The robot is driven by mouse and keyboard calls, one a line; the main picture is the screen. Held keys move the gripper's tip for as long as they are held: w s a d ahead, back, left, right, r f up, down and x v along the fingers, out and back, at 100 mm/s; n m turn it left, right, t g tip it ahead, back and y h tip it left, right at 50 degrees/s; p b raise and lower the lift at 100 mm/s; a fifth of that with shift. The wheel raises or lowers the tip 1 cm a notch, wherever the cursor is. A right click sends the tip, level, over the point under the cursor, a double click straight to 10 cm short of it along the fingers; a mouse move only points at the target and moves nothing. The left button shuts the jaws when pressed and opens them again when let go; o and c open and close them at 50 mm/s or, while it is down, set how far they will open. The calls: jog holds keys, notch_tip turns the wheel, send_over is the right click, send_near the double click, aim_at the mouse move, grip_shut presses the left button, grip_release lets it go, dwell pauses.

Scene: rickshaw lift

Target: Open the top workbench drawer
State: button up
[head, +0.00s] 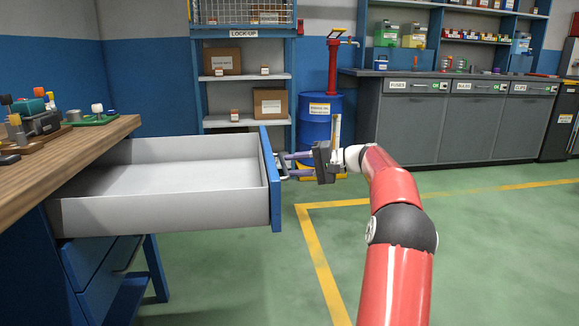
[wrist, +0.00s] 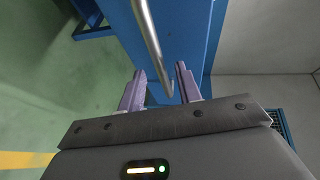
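The top drawer (head: 165,214) of the blue workbench is pulled far out, and its grey inside is empty. Its blue front panel (head: 270,185) faces right and carries a metal bar handle (head: 282,167), which also shows in the wrist view (wrist: 148,35). My gripper (head: 288,165) is at the handle, reaching it from the right. In the wrist view its two purple fingers (wrist: 160,72) stand apart, with the lower end of the bar in the gap between them. I see clear space beside the bar, so the fingers do not look clamped on it.
The wooden benchtop (head: 60,165) holds small tools and parts at left. Lower drawers (head: 105,280) are shut. A blue drum (head: 314,128) with a red pump and a shelf unit (head: 243,122) stand behind. Grey cabinets (head: 415,125) line the back right. The green floor at right is clear.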

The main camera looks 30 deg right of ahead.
jog(key=v, duration=0.5)
jog(key=shift+s+d, duration=0.25)
